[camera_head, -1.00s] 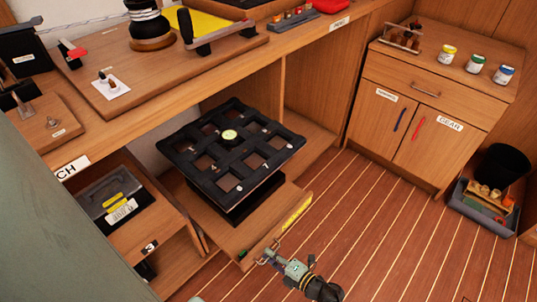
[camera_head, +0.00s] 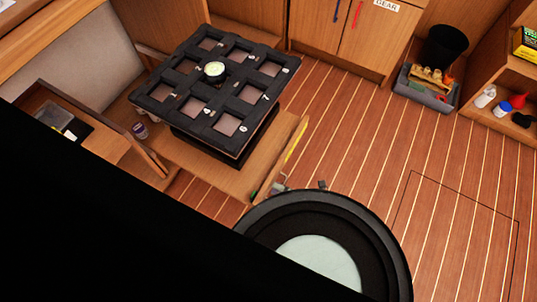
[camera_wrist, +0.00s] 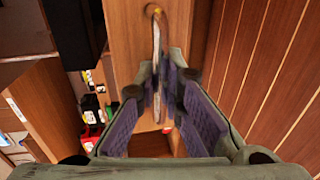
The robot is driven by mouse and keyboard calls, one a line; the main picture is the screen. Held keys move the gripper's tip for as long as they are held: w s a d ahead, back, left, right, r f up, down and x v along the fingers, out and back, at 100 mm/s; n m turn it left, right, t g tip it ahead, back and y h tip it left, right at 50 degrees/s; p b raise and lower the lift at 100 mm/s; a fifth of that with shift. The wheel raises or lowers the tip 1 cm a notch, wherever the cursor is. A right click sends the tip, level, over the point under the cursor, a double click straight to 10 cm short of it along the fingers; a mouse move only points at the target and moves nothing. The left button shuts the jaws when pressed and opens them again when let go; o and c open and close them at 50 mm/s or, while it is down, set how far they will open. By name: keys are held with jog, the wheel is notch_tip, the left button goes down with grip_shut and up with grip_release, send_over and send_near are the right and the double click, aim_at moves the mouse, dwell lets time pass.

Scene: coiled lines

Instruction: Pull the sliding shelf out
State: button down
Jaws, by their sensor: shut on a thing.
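The sliding shelf (camera_head: 215,178) is a wooden board standing out from under the bench, with a yellow label on its front edge. A black grid-like rack (camera_head: 180,99) with square openings sits on it. In the wrist view, a thin metal handle (camera_wrist: 156,35) stands on the shelf's wooden front (camera_wrist: 128,40). My gripper (camera_wrist: 164,95) is shut on the lower part of this handle, its purple pads on either side. In the head view my arm's dark links cover the lower left and most of the gripper.
A small purple-and-white jar (camera_head: 140,130) stands at the shelf's left. An open drawer or compartment (camera_head: 75,125) is further left. A cabinet (camera_head: 345,35) stands behind, with a grey bin (camera_head: 428,88) to its right. The plank floor (camera_head: 390,190) in front is clear.

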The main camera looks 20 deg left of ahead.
jog(key=shift+d, duration=0.6)
jog(key=c, duration=2)
grip_release()
jog(key=shift+o, duration=0.2)
jog(key=shift+d, duration=0.1)
jog(key=v, duration=1.2)
jog(key=shift+r, duration=0.15)
